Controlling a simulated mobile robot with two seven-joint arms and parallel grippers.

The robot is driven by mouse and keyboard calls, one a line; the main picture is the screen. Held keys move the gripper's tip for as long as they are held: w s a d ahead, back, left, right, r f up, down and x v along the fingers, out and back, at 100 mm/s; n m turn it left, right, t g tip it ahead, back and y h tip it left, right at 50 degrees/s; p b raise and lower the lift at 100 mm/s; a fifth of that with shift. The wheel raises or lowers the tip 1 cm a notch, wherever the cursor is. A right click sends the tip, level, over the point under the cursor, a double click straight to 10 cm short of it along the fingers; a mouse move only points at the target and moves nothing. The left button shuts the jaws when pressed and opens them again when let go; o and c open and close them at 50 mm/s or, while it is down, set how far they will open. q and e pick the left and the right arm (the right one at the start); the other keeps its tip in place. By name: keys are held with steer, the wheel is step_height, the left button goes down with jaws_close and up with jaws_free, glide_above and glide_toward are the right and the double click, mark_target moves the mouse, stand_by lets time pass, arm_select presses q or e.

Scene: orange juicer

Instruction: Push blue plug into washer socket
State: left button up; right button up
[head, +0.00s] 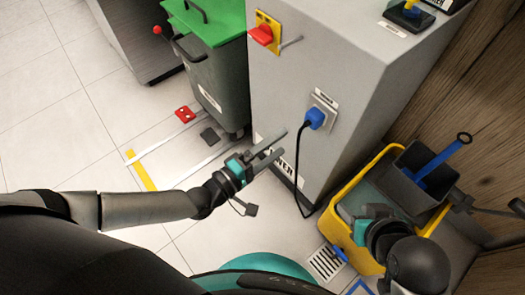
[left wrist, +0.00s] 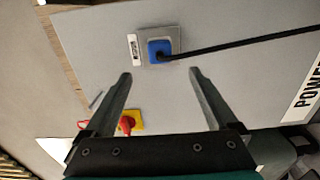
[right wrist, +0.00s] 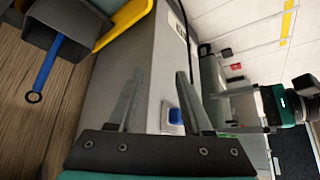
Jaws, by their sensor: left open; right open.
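The blue plug (head: 316,117) is at the washer socket (head: 327,107), a pale plate on the grey cabinet's side. A black cord hangs from the plug. I cannot tell how deeply it is seated. My left gripper (head: 284,140) is open and empty, just left of and below the plug. In the left wrist view the plug (left wrist: 159,50) lies beyond the open fingertips, between their lines, apart from them. My right gripper (head: 368,224) is by the yellow bucket, its fingers partly unclear there. In the right wrist view it is open and empty, with the plug (right wrist: 175,116) farther off.
The grey cabinet (head: 290,85) bears a red switch (head: 262,34) on a yellow plate. A yellow bucket (head: 335,228) with a dark wringer and blue handle stands at the right. A green-lidded bin (head: 222,75) stands at the left. Floor at the lower left is clear.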

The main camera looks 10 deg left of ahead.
arm_select(q)
steer(key=shift+p+v, duration=0.35)
steer(key=shift+v, duration=1.6)
arm_select(e)
steer(key=shift+s+d+r+g+h, duration=0.2)
steer(key=shift+s+d+g, duration=0.25)
steer(key=shift+s+d, duration=0.1)
steer(key=shift+s+d+r+g+h, duration=0.15)
steer(key=shift+s+d+g+h, duration=0.05)
steer(key=shift+s+d+g, duration=0.3)
arm_select(q)
steer(key=shift+d, duration=0.1)
